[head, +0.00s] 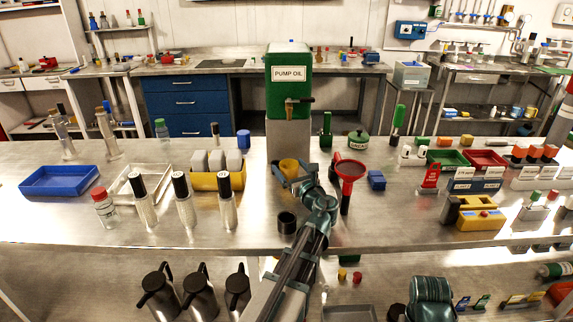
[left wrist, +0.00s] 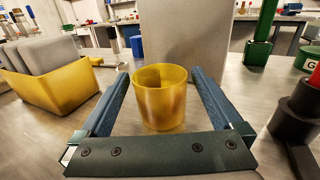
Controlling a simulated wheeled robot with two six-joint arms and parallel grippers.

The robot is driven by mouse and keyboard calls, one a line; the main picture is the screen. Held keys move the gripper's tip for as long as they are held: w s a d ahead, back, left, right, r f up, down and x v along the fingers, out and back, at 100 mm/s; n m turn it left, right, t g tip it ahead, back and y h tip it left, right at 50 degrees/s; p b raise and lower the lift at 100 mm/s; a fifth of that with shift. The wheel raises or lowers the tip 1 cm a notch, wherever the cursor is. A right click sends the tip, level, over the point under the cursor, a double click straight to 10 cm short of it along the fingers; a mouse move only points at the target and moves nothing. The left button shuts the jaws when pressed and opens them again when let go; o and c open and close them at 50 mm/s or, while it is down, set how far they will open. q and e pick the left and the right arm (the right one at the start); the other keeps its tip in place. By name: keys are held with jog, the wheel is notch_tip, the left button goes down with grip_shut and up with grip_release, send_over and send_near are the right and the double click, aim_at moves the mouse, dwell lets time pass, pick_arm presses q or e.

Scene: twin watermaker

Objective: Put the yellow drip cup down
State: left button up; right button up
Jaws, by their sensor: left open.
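The yellow drip cup (head: 289,167) stands upright on the steel bench, in front of the grey stand under the green pump oil tank (head: 289,88). In the left wrist view the cup (left wrist: 160,98) is between my two fingers, with a gap on both sides. My left gripper (head: 294,178) is open around the cup; its fingers also show in the left wrist view (left wrist: 160,76). The cup's base seems to rest on the bench, partly hidden by the gripper in the head view. My right gripper is not in view.
A yellow bin (head: 217,181) with grey blocks stands on the left.

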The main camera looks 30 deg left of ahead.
pick_arm(q)
jog(key=v, duration=0.9)
dwell(0.3)
